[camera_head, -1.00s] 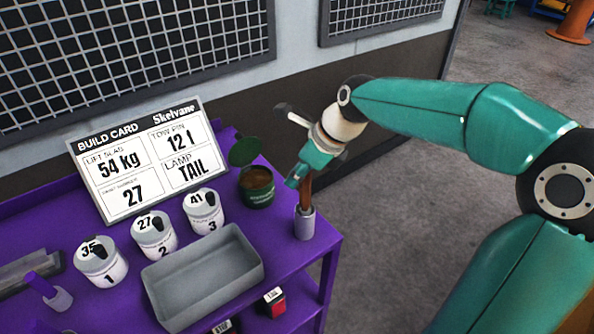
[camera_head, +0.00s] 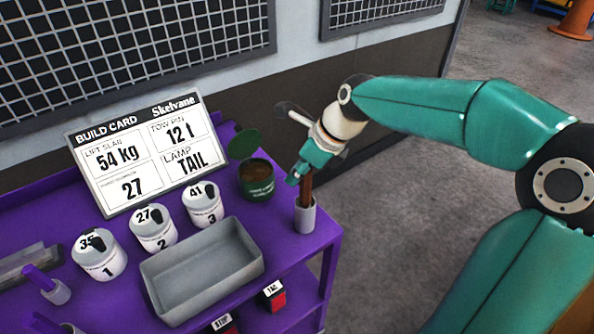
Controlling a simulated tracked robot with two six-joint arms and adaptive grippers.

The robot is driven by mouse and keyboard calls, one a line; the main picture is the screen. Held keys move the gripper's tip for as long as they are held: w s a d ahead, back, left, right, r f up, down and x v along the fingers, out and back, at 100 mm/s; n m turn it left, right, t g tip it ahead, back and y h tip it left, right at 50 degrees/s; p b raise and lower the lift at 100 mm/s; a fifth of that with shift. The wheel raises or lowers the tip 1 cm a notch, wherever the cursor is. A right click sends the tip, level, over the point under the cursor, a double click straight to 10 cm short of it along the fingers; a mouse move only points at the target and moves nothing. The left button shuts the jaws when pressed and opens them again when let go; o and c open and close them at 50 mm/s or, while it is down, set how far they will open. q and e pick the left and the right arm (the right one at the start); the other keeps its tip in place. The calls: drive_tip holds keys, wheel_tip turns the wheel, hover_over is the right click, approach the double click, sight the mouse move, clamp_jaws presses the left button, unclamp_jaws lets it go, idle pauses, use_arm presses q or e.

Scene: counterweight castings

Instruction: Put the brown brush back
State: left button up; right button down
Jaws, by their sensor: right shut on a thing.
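The brown brush (camera_head: 306,188) stands upright with its lower end inside a small grey cup (camera_head: 304,217) at the right edge of the purple cart. Its lower end is hidden by the cup wall. My right gripper (camera_head: 298,176) is above the cup and shut on the brush's upper part. My left gripper is not in view.
An open green tin (camera_head: 257,182) with brown contents stands just left of the brush. A grey tray (camera_head: 203,270), white numbered canisters (camera_head: 203,206) and a build card (camera_head: 138,155) take up the purple cart (camera_head: 318,240). Floor to the right is clear.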

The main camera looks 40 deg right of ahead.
drive_tip(key=shift+f+b, duration=0.5)
drive_tip(key=shift+f, duration=0.35)
drive_tip(key=c, duration=1)
unclamp_jaws()
drive_tip(key=v, duration=1.2)
